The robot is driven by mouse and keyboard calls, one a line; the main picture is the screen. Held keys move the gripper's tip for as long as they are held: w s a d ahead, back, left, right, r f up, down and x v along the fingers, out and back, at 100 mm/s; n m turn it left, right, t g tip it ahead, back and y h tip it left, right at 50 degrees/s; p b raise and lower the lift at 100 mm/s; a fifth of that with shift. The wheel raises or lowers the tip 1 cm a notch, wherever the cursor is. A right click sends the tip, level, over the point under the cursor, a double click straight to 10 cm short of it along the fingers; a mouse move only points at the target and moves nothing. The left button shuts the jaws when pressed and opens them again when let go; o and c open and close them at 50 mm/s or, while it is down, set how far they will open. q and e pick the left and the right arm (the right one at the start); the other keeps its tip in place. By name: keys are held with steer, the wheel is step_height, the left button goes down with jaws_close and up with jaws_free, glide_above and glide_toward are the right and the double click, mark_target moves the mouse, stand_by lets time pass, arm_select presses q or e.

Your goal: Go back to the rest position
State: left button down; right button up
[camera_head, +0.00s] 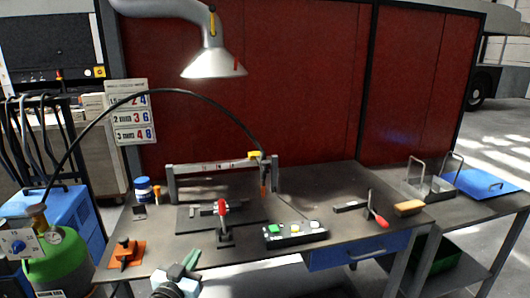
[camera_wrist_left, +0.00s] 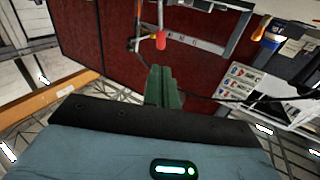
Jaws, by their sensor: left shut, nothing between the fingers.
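My left gripper (camera_head: 191,258) is low in the head view, in front of the workbench's near edge, left of the middle. Its green fingers are together and hold nothing. In the left wrist view the same fingers (camera_wrist_left: 160,72) stand closed side by side in the middle, with a red panel behind them. My right gripper shows in neither view.
The workbench (camera_head: 323,213) carries a red-handled clamp (camera_head: 222,209), a button box (camera_head: 295,234), an orange-based tool (camera_head: 125,253) and a brush (camera_head: 408,208). A lamp hood (camera_head: 214,64) hangs above. A green gas cylinder (camera_head: 62,262) stands at left.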

arm_select(q)
steer(key=s+f+g+y, duration=0.1)
steer(key=s+f+g, duration=0.2)
steer(key=s+f, duration=0.95)
steer(key=s+f+g, duration=0.3)
steer(key=s+f, duration=0.7)
steer(key=s, duration=0.6)
steer(key=s+f+g, duration=0.3)
steer(key=s, duration=1)
steer(key=shift+s+d+n, duration=0.3)
steer(key=shift+n, duration=0.1)
